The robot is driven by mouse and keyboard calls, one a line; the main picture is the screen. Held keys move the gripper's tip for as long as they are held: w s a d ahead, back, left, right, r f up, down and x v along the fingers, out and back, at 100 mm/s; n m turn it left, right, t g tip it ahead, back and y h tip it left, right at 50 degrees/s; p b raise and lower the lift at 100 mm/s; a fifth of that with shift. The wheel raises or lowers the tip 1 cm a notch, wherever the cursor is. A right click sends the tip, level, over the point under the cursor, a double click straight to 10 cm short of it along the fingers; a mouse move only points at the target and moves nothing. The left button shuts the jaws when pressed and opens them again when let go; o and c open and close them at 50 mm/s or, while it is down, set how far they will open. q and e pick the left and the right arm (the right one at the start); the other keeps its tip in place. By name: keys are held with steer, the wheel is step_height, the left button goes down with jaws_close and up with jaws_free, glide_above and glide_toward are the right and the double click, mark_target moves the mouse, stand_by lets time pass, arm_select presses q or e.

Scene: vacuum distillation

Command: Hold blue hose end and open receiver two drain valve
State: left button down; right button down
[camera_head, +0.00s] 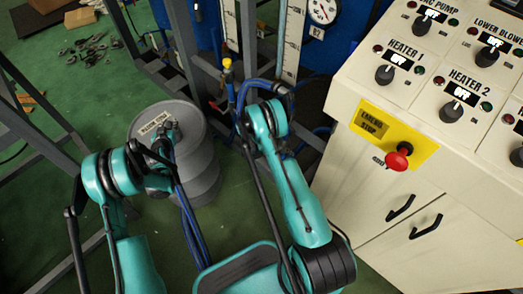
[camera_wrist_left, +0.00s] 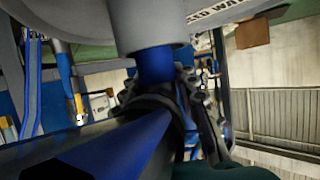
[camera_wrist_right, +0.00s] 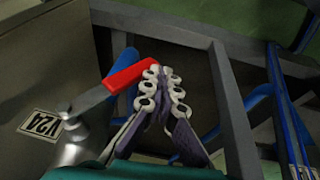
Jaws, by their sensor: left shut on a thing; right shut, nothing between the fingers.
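My left gripper (camera_head: 170,135) is over the top of the grey drum (camera_head: 205,180). In the left wrist view its fingers (camera_wrist_left: 178,98) are shut around the blue hose (camera_wrist_left: 155,66), whose end meets a grey cylindrical neck (camera_wrist_left: 150,25); I cannot tell how deep it sits. In the right wrist view, my right gripper (camera_wrist_right: 162,85) is shut and empty. Its fingertips are right beside the red valve lever (camera_wrist_right: 125,77), perhaps touching it. The lever slants up to the right from a metal stem near a V2A label (camera_wrist_right: 40,125). My right arm hides the right fingers in the head view.
The cream control cabinet (camera_head: 350,170) with a red emergency stop (camera_head: 398,157) stands to the right. Grey frame bars (camera_wrist_right: 230,110) surround the right gripper closely. Blue hoses (camera_head: 190,225) hang in front of the drum.

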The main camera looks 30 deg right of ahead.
steer(key=w+a+r, duration=0.6)
steer(key=w+r, duration=0.2)
steer(key=w, duration=0.1)
steer(key=shift+r, duration=0.35)
arm_select(q)
steer(key=c, duration=1.1)
jaws_free()
steer(key=shift+o, duration=0.2)
